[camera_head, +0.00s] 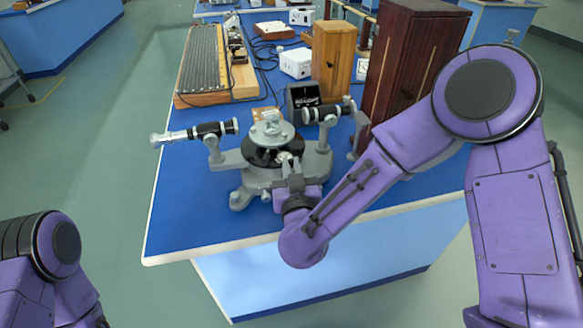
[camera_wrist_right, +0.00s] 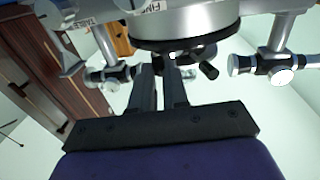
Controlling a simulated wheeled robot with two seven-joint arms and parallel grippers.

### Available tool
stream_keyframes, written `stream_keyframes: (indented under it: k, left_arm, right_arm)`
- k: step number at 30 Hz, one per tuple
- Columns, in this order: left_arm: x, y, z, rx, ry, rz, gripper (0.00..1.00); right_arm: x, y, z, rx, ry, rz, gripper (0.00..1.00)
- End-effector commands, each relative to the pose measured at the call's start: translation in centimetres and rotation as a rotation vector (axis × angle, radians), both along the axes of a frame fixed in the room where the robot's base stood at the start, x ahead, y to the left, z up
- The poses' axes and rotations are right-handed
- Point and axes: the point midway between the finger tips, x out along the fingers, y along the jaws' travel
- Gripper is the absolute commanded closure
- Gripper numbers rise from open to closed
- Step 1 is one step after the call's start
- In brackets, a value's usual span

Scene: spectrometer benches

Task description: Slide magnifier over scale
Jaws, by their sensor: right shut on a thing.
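The grey spectrometer (camera_head: 262,172) stands near the front of the blue bench. Its round black scale plate (camera_head: 258,157) lies under the small centre table, partly covered by it. The small magnifier (camera_head: 284,157) sits at the front edge of the scale. My right gripper (camera_head: 291,172) reaches in from the front right and is shut on the magnifier. In the right wrist view the fingers (camera_wrist_right: 161,82) point up to the underside of the plate; the held part is mostly hidden between them. My left arm shows at the lower left, its gripper out of view.
A telescope tube (camera_head: 328,112) and a collimator tube (camera_head: 195,133) stick out on both sides of the spectrometer. A dark wooden cabinet (camera_head: 410,55) stands close behind my right arm. The bench's front left is clear.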

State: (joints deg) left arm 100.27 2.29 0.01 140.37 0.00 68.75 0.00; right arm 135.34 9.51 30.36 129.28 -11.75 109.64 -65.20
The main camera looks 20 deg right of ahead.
Motion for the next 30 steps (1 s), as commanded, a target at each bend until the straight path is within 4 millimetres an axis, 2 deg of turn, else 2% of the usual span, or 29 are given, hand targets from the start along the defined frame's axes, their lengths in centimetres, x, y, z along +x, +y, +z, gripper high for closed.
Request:
stream_keyframes:
  k: [2,3,5,13,16,26,27,30]
  left_arm:
    - [0.0,0.0,0.0,0.000,0.000,0.000,0.57]
    - [0.0,0.0,0.0,0.000,0.000,0.000,0.57]
    - [0.0,0.0,0.0,0.000,0.000,0.000,0.57]
    - [0.0,0.0,0.0,0.000,0.000,0.000,0.57]
    - [0.0,0.0,-0.2,0.000,0.000,0.000,0.57]
    - [0.0,0.0,-1.4,0.000,0.000,0.000,0.57]
    - [0.0,0.0,-0.1,0.000,0.000,0.000,0.57]
    - [0.0,0.0,0.6,0.000,0.000,0.000,0.57]
  right_arm:
    - [0.0,0.4,0.1,0.000,-0.003,0.013,1.00]
    - [0.0,0.4,0.1,0.000,-0.003,0.013,0.79]
    - [0.0,0.4,0.1,0.000,-0.003,0.012,0.60]
    - [0.0,0.1,0.1,0.001,-0.002,0.005,0.60]
    - [-0.8,0.2,0.0,0.001,-0.002,0.006,0.60]
    - [-8.1,1.7,-0.1,-0.004,-0.002,0.012,0.60]
    - [-8.7,1.9,0.6,-0.007,0.000,0.013,0.60]
    - [-9.8,2.1,0.4,-0.005,0.000,0.013,0.60]
